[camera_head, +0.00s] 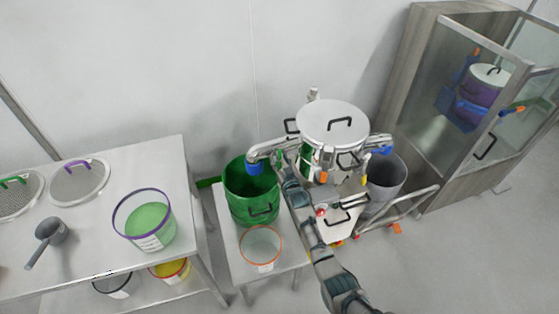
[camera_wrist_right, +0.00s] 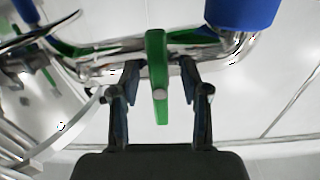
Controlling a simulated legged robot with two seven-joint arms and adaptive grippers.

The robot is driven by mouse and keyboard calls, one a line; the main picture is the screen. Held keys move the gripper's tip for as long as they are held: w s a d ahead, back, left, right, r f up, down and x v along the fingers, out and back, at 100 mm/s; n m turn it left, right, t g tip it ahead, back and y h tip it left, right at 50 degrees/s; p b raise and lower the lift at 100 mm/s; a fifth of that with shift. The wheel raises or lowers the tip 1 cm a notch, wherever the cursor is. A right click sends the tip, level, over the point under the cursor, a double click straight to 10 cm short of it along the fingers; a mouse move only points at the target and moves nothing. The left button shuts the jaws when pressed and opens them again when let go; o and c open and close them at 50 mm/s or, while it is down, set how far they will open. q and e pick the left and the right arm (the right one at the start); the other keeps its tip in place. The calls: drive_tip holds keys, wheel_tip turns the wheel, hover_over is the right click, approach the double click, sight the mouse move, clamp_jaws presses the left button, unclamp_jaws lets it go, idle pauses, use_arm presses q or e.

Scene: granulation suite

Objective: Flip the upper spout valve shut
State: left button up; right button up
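A steel vessel with a white lid (camera_head: 335,121) stands right of centre in the head view. A metal spout (camera_head: 270,148) with a blue end (camera_head: 254,168) reaches left from it, above a green bucket (camera_head: 251,194). In the right wrist view, a green valve lever (camera_wrist_right: 157,60) stands out from the steel pipe, and the blue end (camera_wrist_right: 241,12) shows at upper right. My right gripper (camera_wrist_right: 160,85) is open, one finger on each side of the lever, with visible gaps. In the head view my right gripper (camera_head: 283,160) is at the spout, and the lever is hard to make out. My left gripper is out of view.
A second blue-ended spout (camera_head: 383,150) points right above a grey bin (camera_head: 387,180). A low white table (camera_head: 228,240) holds the green bucket and an orange-rimmed container (camera_head: 261,245). A steel table (camera_head: 165,160) stands left, a glass-doored cabinet (camera_head: 455,115) right.

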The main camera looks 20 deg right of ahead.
drive_tip(key=shift+r, duration=0.1)
drive_tip(key=shift+s, duration=0.25)
drive_tip(key=s, duration=1.1)
drive_tip(key=shift+s+d, duration=0.25)
